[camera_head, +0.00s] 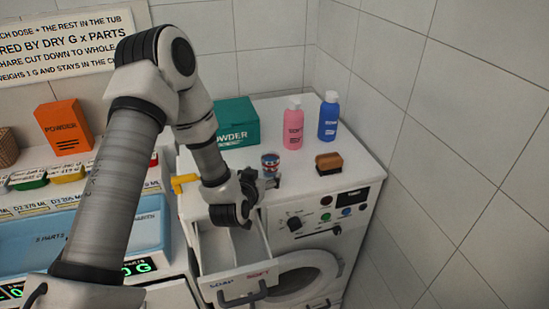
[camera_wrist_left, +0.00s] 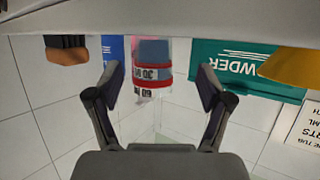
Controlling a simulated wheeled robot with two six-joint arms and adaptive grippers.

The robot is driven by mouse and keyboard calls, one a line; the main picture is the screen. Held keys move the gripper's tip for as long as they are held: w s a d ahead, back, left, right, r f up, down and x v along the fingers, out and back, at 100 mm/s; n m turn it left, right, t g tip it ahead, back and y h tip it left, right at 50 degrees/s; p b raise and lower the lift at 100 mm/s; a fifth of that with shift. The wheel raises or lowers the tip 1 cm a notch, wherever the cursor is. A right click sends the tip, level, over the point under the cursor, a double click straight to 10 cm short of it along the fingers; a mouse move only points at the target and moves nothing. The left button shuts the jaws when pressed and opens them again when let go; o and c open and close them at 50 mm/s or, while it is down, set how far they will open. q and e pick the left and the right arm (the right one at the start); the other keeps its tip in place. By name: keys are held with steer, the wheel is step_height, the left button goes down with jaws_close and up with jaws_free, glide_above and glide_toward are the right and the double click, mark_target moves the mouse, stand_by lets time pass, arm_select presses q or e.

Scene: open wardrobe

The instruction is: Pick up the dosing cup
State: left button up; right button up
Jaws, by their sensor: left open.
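The dosing cup (camera_head: 270,160), a small clear cup with red and blue bands, stands on top of the white washing machine (camera_head: 338,165). In the left wrist view the cup (camera_wrist_left: 152,82) shows upside down between the two fingers, a little left of the middle. My left gripper (camera_head: 264,182) is open and empty, at the near side of the cup. The fingers (camera_wrist_left: 153,95) are spread on both sides of it in that view. Whether they touch it I cannot tell. My right gripper is not in view.
A pink bottle (camera_head: 293,127), a blue bottle (camera_head: 328,118), a brown brush (camera_head: 328,163) and a green powder box (camera_head: 237,124) stand around the cup. A yellow handle (camera_head: 184,181) is at the left. The open drawer (camera_head: 230,268) juts out below.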

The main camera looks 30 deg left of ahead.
mark_target(268, 170)
arm_select(q)
steer(key=shift+w+d+r+t+p, duration=0.15)
steer(key=shift+w+r+p, duration=0.15)
steer(key=shift+p, duration=0.3)
steer(key=shift+w+d+r+t+p, duration=0.15)
steer(key=shift+r+p, duration=0.25)
steer(key=shift+p, duration=0.15)
steer(key=w+f, duration=0.1)
steer(key=w, duration=0.1)
steer(key=w+a+f, duration=0.1)
steer(key=w, duration=0.1)
steer(key=shift+a+f+p, duration=0.1)
steer(key=shift+f+p, duration=0.2)
steer(key=shift+f, duration=0.1)
steer(key=shift+s+r, duration=0.3)
steer(key=shift+s, duration=0.05)
steer(key=c, duration=0.8)
steer(key=shift+s+r, duration=0.1)
steer(key=shift+s, duration=0.05)
steer(key=c, duration=0.5)
steer(key=shift+w, duration=0.2)
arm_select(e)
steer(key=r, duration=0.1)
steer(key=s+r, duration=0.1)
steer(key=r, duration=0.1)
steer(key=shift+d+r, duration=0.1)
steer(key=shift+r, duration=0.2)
